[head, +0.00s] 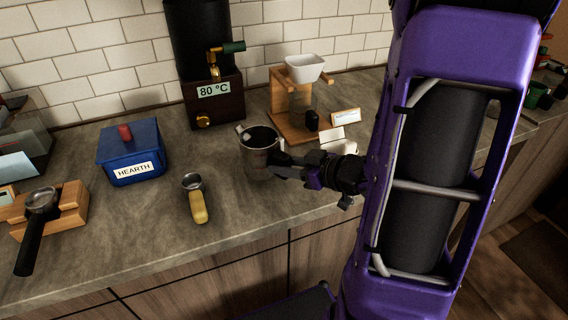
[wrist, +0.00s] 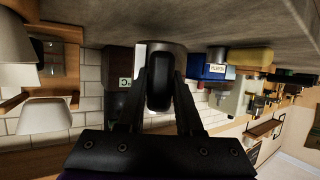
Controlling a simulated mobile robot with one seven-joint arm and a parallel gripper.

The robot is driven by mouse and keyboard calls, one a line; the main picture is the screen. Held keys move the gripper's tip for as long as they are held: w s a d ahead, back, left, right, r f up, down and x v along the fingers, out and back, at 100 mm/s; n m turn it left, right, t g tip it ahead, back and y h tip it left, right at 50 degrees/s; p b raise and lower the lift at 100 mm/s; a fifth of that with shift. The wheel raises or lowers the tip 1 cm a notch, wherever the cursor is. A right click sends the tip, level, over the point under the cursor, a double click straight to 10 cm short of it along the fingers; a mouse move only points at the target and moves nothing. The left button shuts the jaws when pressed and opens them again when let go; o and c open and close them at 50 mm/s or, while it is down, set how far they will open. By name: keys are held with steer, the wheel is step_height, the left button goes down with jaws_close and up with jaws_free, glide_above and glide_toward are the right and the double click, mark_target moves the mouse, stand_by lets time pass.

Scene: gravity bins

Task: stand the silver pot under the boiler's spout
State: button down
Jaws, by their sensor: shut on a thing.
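The silver pot (head: 257,148) is upright in the head view, in front of the boiler and a little to its right. My gripper (head: 281,166) reaches in from the right and is shut on the pot's black handle. In the wrist view the handle (wrist: 159,82) sits between my two fingers (wrist: 160,95), with the pot's silver body behind it. The black boiler (head: 197,45) stands on a dark base with an "80 °C" label. Its brass spout (head: 214,70) points down above that base. I cannot tell whether the pot touches the counter.
A blue "HEARTH" box (head: 133,155) stands left of the pot. A yellow-handled scoop (head: 197,202) lies in front. A wooden dripper stand (head: 292,105) with a white dripper (head: 304,68) is behind right. A portafilter (head: 40,212) rests at far left.

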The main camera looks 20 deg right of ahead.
steer(key=shift+w, duration=0.3)
steer(key=w+a, duration=0.1)
steer(key=w, duration=0.5)
steer(key=w+a, duration=0.2)
steer(key=w, duration=0.4)
steer(key=w+a+f, duration=0.1)
steer(key=w+a, duration=0.1)
steer(key=w, duration=0.5)
steer(key=shift+a, duration=0.1)
steer(key=shift+s+f, duration=0.1)
steer(key=shift+f, duration=0.1)
steer(key=shift+f, duration=0.45)
steer(key=shift+c, duration=2.4)
jaws_free()
steer(key=shift+f, duration=0.1)
steer(key=p+v, duration=0.2)
steer(key=v, duration=1.5)
steer(key=shift+s, duration=0.25)
